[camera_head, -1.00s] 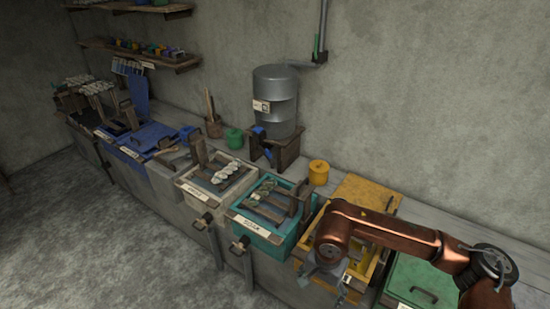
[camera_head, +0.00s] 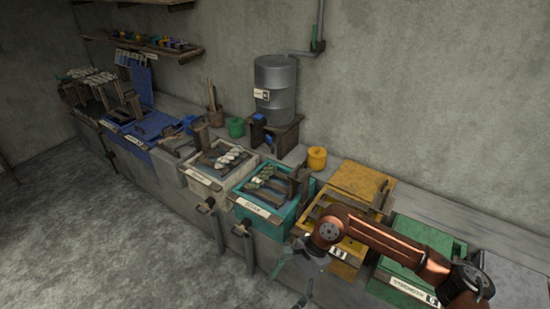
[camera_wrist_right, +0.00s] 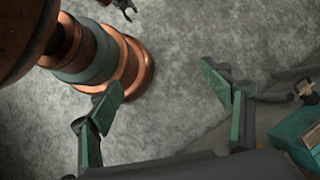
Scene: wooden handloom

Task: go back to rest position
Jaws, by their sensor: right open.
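My right arm comes in from the right in the head view. Its grey gripper (camera_head: 291,284) hangs in front of the counter's front edge, below the yellow box, with nothing in it. In the right wrist view the two green-padded fingers of this gripper (camera_wrist_right: 165,95) are spread wide over bare grey floor. A small dark claw, which seems to be my left gripper (camera_wrist_right: 127,7), is cut off at the top of that view. My left arm does not show in the head view.
The counter carries a white box (camera_head: 205,183), a teal box (camera_head: 262,218), a yellow box (camera_head: 345,262) and a green box (camera_head: 415,262). A metal drum (camera_head: 275,85) stands behind. Handles stick out from the counter front. The floor (camera_head: 120,240) is clear.

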